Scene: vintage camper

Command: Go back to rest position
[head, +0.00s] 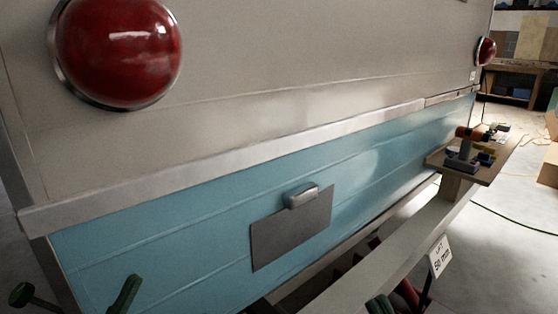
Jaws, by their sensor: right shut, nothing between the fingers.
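The task names no object, only my own arms. My right gripper is shut and empty, but so little of it shows in the head view that I cannot pick out its fingertips. My left gripper does not show. The rear of a camper fills most of the view, with a cream upper panel (300,60) and a blue lower panel (180,225). I see nothing held.
A red tail lamp (118,50) bulges at the upper left. A grey bumper beam (400,245) runs along the lower right. A wooden shelf (490,172) at the right carries several small items. Dark green handles (125,295) stick up at the lower left.

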